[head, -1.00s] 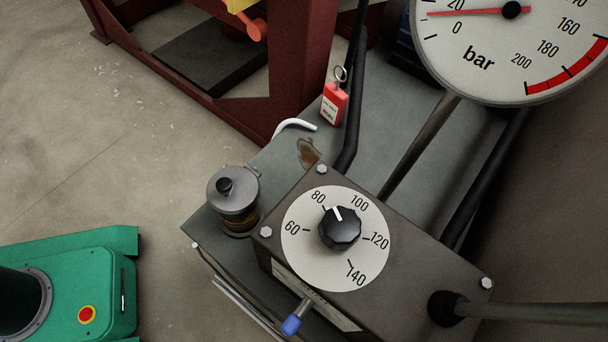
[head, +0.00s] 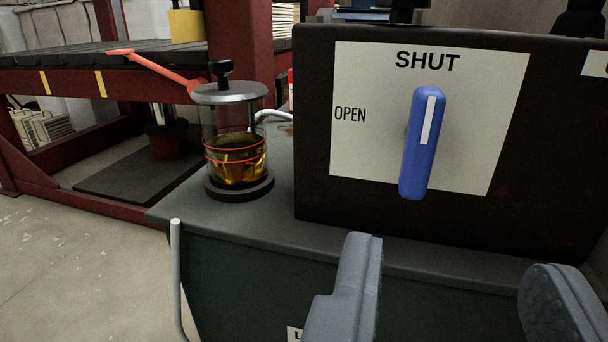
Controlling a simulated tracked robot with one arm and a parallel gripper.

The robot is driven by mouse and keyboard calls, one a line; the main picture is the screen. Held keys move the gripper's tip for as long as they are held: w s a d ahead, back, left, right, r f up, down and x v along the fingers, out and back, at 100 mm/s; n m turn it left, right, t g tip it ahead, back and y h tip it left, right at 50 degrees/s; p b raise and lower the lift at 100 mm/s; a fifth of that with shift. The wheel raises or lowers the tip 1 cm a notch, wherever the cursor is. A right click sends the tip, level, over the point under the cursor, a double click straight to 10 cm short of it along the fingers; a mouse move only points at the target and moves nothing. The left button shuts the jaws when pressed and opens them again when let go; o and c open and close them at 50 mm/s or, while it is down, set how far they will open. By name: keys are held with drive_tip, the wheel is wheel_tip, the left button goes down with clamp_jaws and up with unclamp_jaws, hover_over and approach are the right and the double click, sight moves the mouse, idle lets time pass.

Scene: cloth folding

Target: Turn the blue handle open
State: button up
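The blue handle (head: 421,150) stands nearly upright on a white label plate (head: 490,120) on the front of a dark box. A white stripe on its upper part points up to the word SHUT. The word OPEN is printed to the left of the handle. My gripper (head: 450,285) shows at the bottom of the view with its two grey fingers wide apart. It is empty, below the handle and apart from it.
The dark box (head: 315,130) stands on a grey-green cabinet (head: 270,270). A glass jar (head: 236,140) of amber liquid stands left of it. A pale rail (head: 177,270) is at the cabinet's left. A red frame (head: 60,85) with an orange-red lever (head: 155,68) stands behind.

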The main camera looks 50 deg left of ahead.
sight(422, 148)
drive_tip(key=b+x, duration=0.2)
drive_tip(key=x, duration=1.1)
drive_tip(key=shift+w+a+f, duration=0.1)
drive_tip(key=shift+w+a, duration=0.05)
drive_tip(key=shift+a, duration=0.1)
